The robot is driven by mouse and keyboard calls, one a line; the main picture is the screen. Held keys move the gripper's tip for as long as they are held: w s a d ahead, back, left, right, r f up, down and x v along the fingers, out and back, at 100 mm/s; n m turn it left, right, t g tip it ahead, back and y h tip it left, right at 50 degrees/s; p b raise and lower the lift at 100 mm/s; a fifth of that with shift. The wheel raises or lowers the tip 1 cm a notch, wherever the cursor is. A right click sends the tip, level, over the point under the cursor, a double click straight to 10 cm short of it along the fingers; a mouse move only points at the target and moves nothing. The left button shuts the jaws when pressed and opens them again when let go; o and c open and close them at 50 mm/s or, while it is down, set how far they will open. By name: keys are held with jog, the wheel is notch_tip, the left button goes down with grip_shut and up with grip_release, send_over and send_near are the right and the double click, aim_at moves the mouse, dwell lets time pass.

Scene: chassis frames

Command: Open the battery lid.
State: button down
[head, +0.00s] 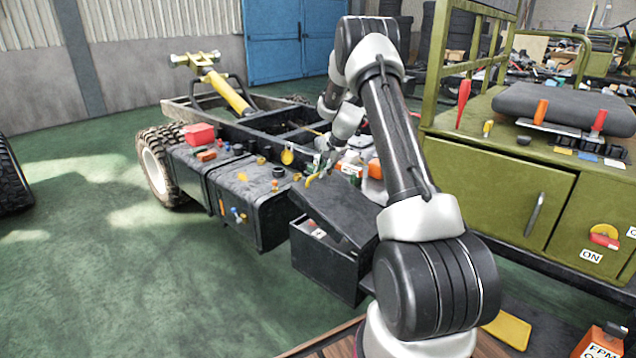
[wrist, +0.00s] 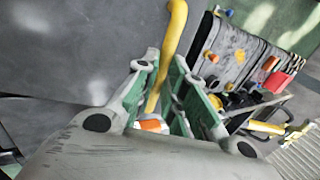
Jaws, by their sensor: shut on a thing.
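The battery box (head: 322,268) is a dark box at the middle of the head view. Its dark lid (head: 340,214) is tilted, raised at the near left side, and a gap shows the inside of the box. The lid's grey surface fills the left of the wrist view (wrist: 70,45). A yellow handle (head: 311,179) stands at the lid's upper left edge; it also shows in the wrist view (wrist: 173,40). My gripper (head: 322,168) is shut on this handle, with the handle between its green and grey fingers (wrist: 164,75). My arm hides part of the lid's right side.
Dark tanks (head: 255,200) with caps and small tools on top stand left of the box. A green cabinet (head: 490,180) stands at the right. A yellow cylinder (head: 226,92) lies on the chassis frame behind. The green floor (head: 110,270) at left is clear.

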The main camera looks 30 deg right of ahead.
jog(key=s+d+r+t+y, duration=0.1)
jog(key=s+d+r+t, duration=0.2)
jog(key=s+r, duration=0.35)
jog(key=s+d+r+t+y, duration=0.1)
jog(key=s+d+r+t, duration=0.15)
jog(key=s+r, duration=0.45)
jog(key=s+d+t+y, duration=0.1)
jog(key=s+d+t, duration=0.1)
jog(key=s, duration=0.8)
jog(key=s+d+f+t+y, duration=0.1)
jog(key=s+d+t, duration=0.2)
jog(key=s, duration=0.7)
jog(key=shift+s+d+f+t, duration=0.2)
jog(key=shift+s+d+t, duration=0.2)
jog(key=shift+d, duration=0.35)
jog(key=c, duration=1.5)
grip_release()
jog(key=shift+w, duration=0.2)
jog(key=shift+d+r, duration=0.1)
jog(key=shift+r, duration=0.05)
